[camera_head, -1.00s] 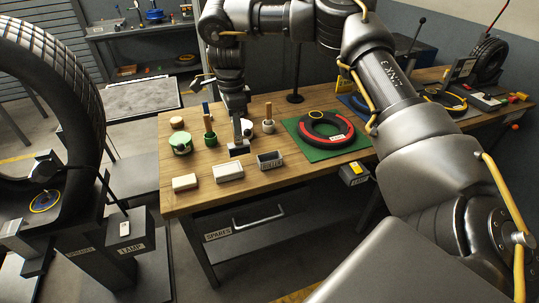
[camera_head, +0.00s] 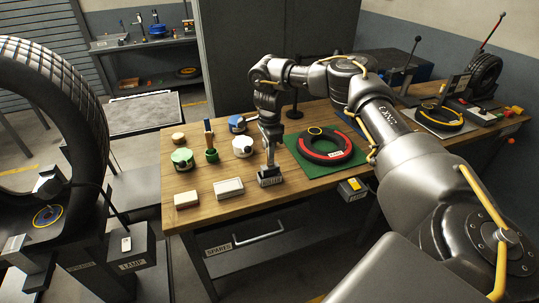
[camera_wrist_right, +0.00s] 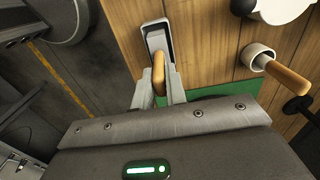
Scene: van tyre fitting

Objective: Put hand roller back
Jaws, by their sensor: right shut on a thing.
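My right gripper (camera_head: 269,164) points down at a small dark tray (camera_head: 270,183) on the wooden bench. In the right wrist view the right gripper (camera_wrist_right: 159,91) is shut on the wooden handle of the hand roller (camera_wrist_right: 159,70). The handle's far end is at the light-rimmed tray (camera_wrist_right: 147,27). The roller's head is not clear, and I cannot tell whether it rests on the tray's floor. My left gripper is not in view.
Left of the tray stand a white block (camera_head: 229,187), a cream block (camera_head: 186,200), a green pot (camera_head: 182,159), a green cup with a handle (camera_head: 211,154) and a white pot (camera_head: 242,147). A green mat (camera_head: 302,172) with a tyre ring (camera_head: 327,145) lies right.

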